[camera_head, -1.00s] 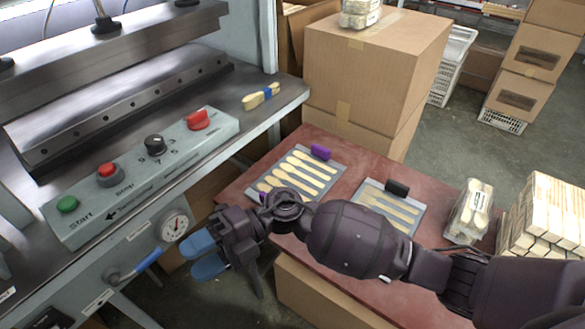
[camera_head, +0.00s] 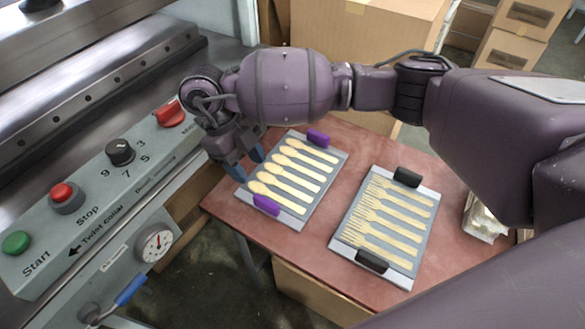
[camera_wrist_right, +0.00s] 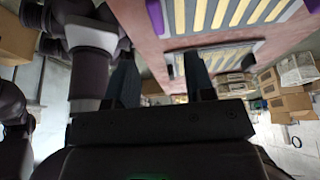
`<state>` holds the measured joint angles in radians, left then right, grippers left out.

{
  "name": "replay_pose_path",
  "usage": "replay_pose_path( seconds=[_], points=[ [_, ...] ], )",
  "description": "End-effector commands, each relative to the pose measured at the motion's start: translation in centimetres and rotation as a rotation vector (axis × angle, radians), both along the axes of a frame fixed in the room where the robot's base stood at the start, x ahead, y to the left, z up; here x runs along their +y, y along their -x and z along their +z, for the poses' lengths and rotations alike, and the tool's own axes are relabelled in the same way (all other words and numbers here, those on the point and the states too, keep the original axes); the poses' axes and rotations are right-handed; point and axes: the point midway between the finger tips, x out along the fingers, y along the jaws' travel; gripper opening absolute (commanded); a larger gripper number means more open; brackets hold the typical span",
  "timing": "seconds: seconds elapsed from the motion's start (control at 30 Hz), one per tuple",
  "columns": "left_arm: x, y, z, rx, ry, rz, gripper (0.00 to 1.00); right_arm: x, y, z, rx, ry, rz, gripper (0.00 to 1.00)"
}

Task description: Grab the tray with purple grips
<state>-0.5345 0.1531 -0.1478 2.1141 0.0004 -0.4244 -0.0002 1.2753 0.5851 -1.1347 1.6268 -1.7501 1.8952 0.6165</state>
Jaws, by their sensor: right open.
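The tray with purple grips (camera_head: 318,190) is a flat grey tray holding a row of wooden spoons. It lies on the reddish table in the head view. One purple grip (camera_head: 266,205) is at its near edge and the other (camera_head: 318,138) at its far edge. The tray also shows at the top of the right wrist view (camera_wrist_right: 236,28). My right gripper (camera_head: 245,163) is open, with its blue fingertips by the tray's left edge. It holds nothing, and I cannot tell whether it touches the tray. My left gripper is not in view.
A second tray (camera_head: 345,235) with wooden forks and black grips lies to the right on the table (camera_head: 300,255). The press control panel (camera_head: 95,200) is on the left. Cardboard boxes (camera_head: 350,40) stand behind. A wrapped packet (camera_head: 482,220) is at the right.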

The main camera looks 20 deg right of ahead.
Motion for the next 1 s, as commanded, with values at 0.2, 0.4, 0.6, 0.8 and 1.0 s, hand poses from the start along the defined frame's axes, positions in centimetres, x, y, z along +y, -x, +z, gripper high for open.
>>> replay_pose_path(
  seconds=[0.2,0.4,0.6,0.8,1.0],
  points=[
    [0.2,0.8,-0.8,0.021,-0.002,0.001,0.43,-0.7,1.0,-3.1,0.008,-0.002,-0.001,0.49],
    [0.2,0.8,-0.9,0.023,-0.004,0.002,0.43,-1.1,1.6,-4.8,0.005,-0.003,0.0,0.49],
    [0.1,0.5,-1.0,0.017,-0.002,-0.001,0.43,-1.2,2.0,-6.2,0.008,-0.005,0.0,0.49],
    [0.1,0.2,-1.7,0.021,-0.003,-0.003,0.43,-1.6,2.7,-8.9,0.009,-0.004,0.0,0.49],
    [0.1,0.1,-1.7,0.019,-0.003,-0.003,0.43,-1.9,3.0,-9.7,0.005,-0.004,0.0,0.49]
  ],
)
